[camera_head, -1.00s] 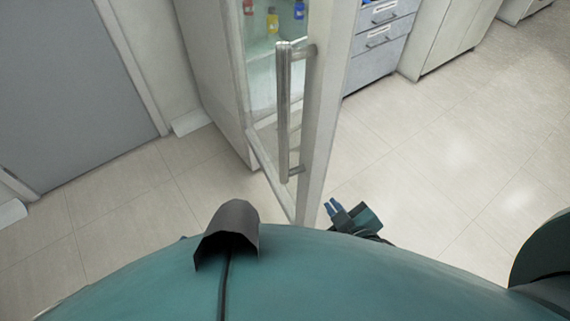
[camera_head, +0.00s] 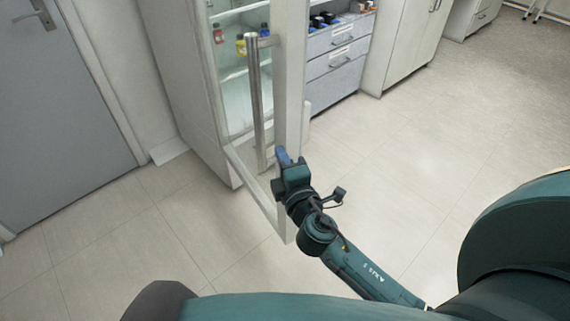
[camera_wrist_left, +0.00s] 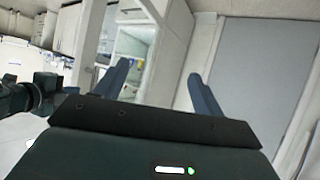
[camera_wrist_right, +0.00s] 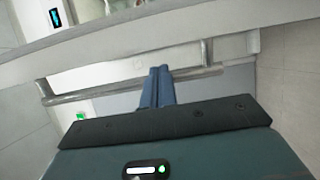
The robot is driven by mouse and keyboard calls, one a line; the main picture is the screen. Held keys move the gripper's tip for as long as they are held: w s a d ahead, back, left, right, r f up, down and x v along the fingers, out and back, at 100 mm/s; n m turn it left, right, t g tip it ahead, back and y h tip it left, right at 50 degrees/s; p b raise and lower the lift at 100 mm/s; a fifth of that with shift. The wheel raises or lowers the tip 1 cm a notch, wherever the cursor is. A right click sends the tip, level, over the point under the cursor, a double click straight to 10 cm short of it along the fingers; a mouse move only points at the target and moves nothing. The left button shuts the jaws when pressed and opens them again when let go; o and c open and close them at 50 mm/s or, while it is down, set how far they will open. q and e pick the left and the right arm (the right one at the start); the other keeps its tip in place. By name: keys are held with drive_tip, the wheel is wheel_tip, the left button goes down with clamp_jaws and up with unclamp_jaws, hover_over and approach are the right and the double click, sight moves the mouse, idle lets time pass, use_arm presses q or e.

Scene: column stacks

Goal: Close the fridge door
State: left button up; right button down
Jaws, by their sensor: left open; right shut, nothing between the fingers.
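The fridge (camera_head: 185,80) stands at the upper left in the head view. Its glass door (camera_head: 292,90) is open and swung out toward me, with a long vertical metal handle (camera_head: 257,100). My right gripper (camera_head: 284,156) is shut and empty, at the lower part of the door's white frame, right of the handle; I cannot tell whether it touches.
Bottles (camera_head: 241,44) stand on the fridge shelves. A grey drawer cabinet (camera_head: 338,58) and a white cabinet (camera_head: 405,40) are behind the door to the right. A grey room door (camera_head: 60,110) is at the left. The tiled floor (camera_head: 430,140) at the right is clear.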

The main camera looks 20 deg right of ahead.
sight(276, 143)
drive_tip(key=shift+w+d, duration=0.15)
drive_tip(key=shift+w, duration=2.45)
drive_tip(key=shift+d, duration=0.1)
